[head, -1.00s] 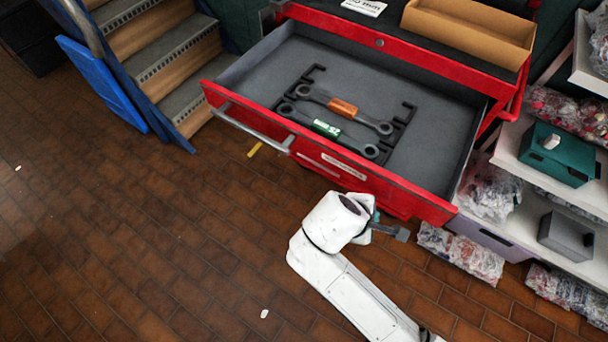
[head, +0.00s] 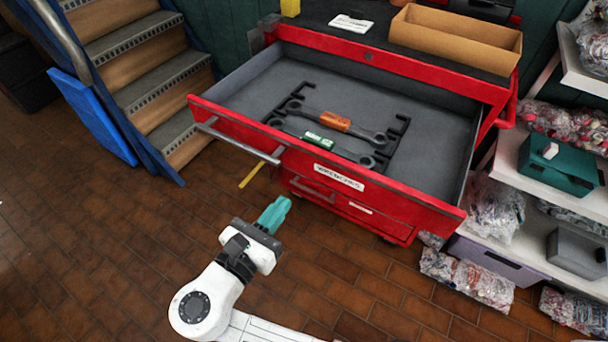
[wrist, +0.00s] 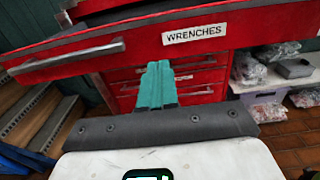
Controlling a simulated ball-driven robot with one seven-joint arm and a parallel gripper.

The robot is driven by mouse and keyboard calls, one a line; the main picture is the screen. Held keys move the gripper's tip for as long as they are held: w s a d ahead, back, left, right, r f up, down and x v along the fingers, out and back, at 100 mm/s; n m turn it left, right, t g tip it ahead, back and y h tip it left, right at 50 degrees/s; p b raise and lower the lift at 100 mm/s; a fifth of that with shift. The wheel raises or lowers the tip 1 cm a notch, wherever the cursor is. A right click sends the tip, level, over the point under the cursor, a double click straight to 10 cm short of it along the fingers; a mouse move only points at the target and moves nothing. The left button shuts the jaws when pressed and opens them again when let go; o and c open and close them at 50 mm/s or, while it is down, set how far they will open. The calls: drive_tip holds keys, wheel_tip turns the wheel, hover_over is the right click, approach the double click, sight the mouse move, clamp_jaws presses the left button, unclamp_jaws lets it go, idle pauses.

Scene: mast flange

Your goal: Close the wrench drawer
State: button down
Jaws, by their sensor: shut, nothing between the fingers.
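The wrench drawer (head: 360,184) is the wide top drawer of a red tool cabinet and stands pulled far out. Two wrenches, one with an orange band (head: 336,123) and one with a green band (head: 318,142), lie in a black rack inside it. Its grey bar handle (head: 238,141) is on the left part of the front. In the wrist view the drawer front (wrist: 135,55) carries a "WRENCHES" label (wrist: 195,34). My gripper (head: 276,212), with teal fingers, is shut and empty, in front of the drawer front and apart from it. The fingers also show in the wrist view (wrist: 157,85).
Shut lower drawers (head: 350,208) sit below. A cardboard tray (head: 455,40) stands on the cabinet top. Steps with a blue side (head: 95,115) are at the left. Shelves with bagged parts (head: 495,205) and a teal box (head: 558,160) are at the right. The brick floor in front is mostly clear.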

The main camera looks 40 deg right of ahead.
drive_tip(key=x, duration=0.9)
drive_tip(key=shift+d+f, duration=0.1)
drive_tip(key=shift+d, duration=0.15)
drive_tip(key=shift+d, duration=0.1)
drive_tip(key=shift+w+d, duration=0.1)
drive_tip(key=shift+d, duration=0.05)
drive_tip(key=p, duration=0.3)
approach(368, 100)
drive_tip(key=s+a+r, duration=0.1)
drive_tip(key=a, duration=0.1)
drive_tip(key=s+a+r, duration=0.1)
drive_tip(key=a, duration=0.2)
drive_tip(key=s+a+r, duration=0.1)
drive_tip(key=a, duration=0.2)
drive_tip(key=shift+r, duration=0.15)
drive_tip(key=b+x, duration=0.5)
drive_tip(key=x, duration=1.3)
drive_tip(key=shift+w+d+f+b, duration=0.15)
drive_tip(key=shift+d+f+b, duration=0.1)
drive_tip(key=shift+d+b, duration=0.1)
drive_tip(key=shift+w+d+r, duration=0.1)
drive_tip(key=shift+w+d, duration=0.1)
drive_tip(key=shift+d, duration=0.3)
drive_tip(key=shift+r, duration=0.1)
drive_tip(key=shift+d+r, duration=0.1)
drive_tip(key=shift+r, duration=0.05)
